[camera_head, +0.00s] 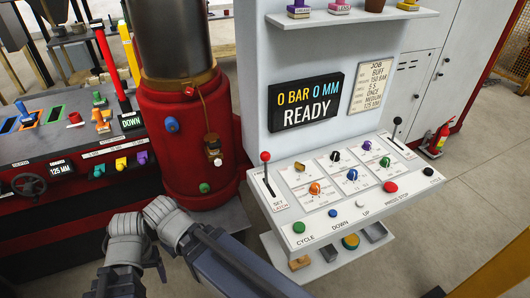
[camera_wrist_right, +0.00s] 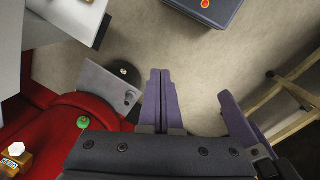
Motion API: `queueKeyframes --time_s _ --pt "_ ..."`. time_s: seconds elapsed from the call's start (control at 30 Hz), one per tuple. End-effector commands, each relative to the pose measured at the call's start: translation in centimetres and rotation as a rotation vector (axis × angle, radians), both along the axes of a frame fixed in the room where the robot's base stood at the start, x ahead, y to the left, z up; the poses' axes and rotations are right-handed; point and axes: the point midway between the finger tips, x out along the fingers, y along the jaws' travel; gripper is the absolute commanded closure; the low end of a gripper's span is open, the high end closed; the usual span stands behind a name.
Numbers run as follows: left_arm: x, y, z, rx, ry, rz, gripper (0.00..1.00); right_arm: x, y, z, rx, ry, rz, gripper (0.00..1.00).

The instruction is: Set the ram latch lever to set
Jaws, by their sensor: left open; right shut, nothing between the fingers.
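The latch lever (camera_head: 266,172) has a red ball knob and a thin dark shaft. It stands in a slot plate at the left end of the white console in the head view. Its knob is at the far end of the plate; the SET and LATCH lettering is at the near end. My right gripper (camera_wrist_right: 160,78) is shut and empty in the right wrist view, which does not show the lever.
The red press body (camera_head: 180,125) stands just left of the lever. The console (camera_head: 330,208) carries several knobs and buttons, with a black-knobbed lever (camera_head: 396,125) at its right. A shelf (camera_head: 325,262) sits below. A control bench (camera_head: 60,200) is at left.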

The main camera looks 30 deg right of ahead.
Motion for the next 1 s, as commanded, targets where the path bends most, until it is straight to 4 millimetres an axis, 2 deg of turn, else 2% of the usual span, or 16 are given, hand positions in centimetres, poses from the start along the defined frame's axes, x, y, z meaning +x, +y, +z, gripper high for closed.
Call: queueKeyframes --time_s 0.17,0.27,0.37,0.57,0.7,0.9,1.0 --pt "0.0 0.0 1.4 0.000 0.000 0.001 0.27 1.4 -0.9 1.3 0.009 -0.001 -0.016 1.00" --pt "0.0 0.0 3.4 0.000 0.000 0.002 0.27 3.7 -2.6 3.3 0.026 -0.003 -0.043 1.00" --pt "0.0 0.0 5.9 -0.001 0.001 0.004 0.27 6.6 -5.4 5.8 0.048 -0.009 -0.078 1.00" --pt "0.0 0.0 10.6 -0.001 0.002 0.009 0.27 11.9 -12.7 10.5 0.095 -0.032 -0.148 1.00" --pt "-0.1 0.0 13.9 -0.001 0.001 0.011 0.27 14.8 -18.8 13.7 0.121 -0.056 -0.197 1.00" --pt "-0.1 0.0 17.7 -0.001 0.002 0.015 0.27 17.2 -27.4 17.6 0.150 -0.094 -0.257 1.00" --pt "-0.1 0.0 19.0 -0.002 0.002 0.016 0.27 17.7 -30.8 18.9 0.157 -0.108 -0.278 1.00"
